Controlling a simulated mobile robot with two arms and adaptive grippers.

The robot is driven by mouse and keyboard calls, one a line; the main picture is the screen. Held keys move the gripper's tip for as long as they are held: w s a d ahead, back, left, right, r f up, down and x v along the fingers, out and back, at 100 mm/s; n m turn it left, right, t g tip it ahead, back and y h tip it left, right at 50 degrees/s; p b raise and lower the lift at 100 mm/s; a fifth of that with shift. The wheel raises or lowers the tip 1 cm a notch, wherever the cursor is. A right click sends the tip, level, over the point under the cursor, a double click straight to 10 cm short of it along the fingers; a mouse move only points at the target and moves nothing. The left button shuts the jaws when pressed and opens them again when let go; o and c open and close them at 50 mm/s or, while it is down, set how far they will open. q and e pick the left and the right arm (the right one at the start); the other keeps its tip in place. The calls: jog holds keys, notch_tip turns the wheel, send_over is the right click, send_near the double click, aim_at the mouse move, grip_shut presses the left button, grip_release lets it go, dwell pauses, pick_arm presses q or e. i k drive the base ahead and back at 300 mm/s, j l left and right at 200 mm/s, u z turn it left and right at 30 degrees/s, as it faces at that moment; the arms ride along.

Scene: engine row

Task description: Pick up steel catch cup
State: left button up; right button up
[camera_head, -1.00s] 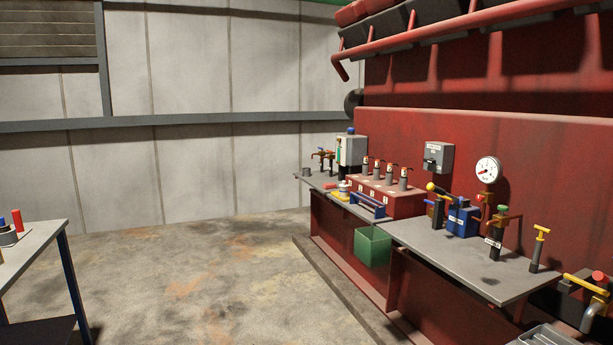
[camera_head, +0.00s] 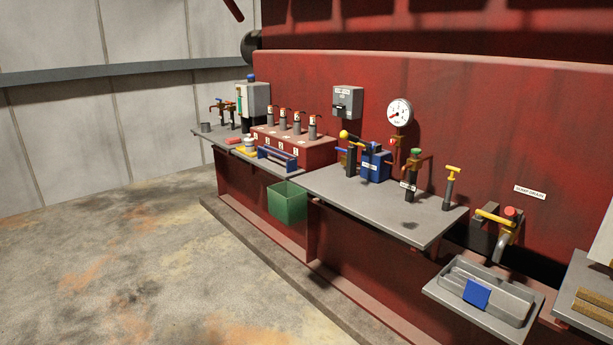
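A small grey steel cup (camera_head: 205,127) stands upright at the far left end of the back grey shelf, below a small tap with red and brass parts (camera_head: 222,108). It looks like the steel catch cup, but it is small and far off in this view. Nothing covers it. Neither of my grippers shows in the head view, so their state cannot be seen.
The shelf along the red engine holds a white-grey box (camera_head: 257,101), a red block with several injectors (camera_head: 295,147) and a blue rack (camera_head: 277,158). A green bin (camera_head: 287,202) hangs in front. A grey tray (camera_head: 485,293) sticks out at right. The concrete floor (camera_head: 130,260) is clear.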

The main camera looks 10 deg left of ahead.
aim_at(206, 128)
jog(key=i+j+u, duration=0.5)
jog(key=i+u, duration=0.6)
jog(key=i, duration=2.45)
jog(key=i+z, duration=0.1)
jog(key=i, duration=0.35)
jog(key=i+j+z, duration=0.1)
jog(key=i, duration=0.35)
jog(key=i+j+z, duration=0.15)
jog(key=i, duration=0.25)
jog(key=j, duration=0.1)
